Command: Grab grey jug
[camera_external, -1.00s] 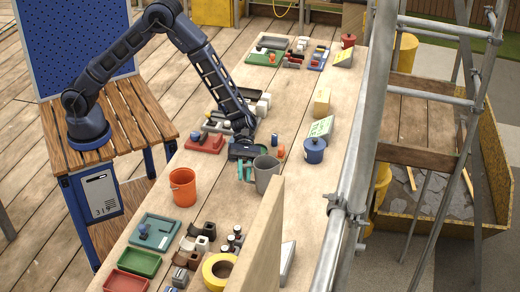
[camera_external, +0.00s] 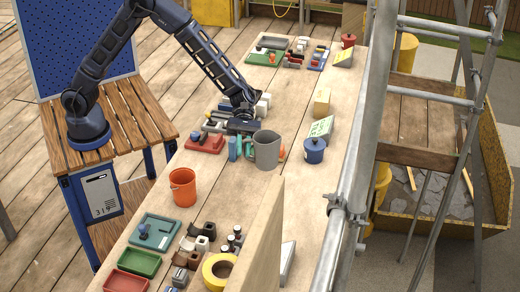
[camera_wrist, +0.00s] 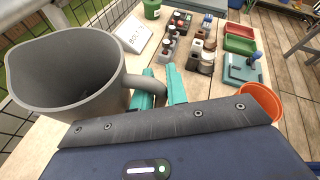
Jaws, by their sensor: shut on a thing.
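The grey jug (camera_external: 267,150) is upright in the external view, at the end of my arm and seemingly raised above the table. In the wrist view the jug (camera_wrist: 70,75) fills the left side, its handle toward my gripper. My gripper (camera_wrist: 160,92) has teal fingers closed on the jug's handle. In the external view my gripper (camera_external: 241,148) is just left of the jug. The jug's inside looks empty in the wrist view.
An orange bucket (camera_external: 183,187) stands on the long wooden table (camera_external: 215,235) to the front left. A red tray (camera_external: 205,143) lies left. An upright board (camera_external: 260,240) stands at the front.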

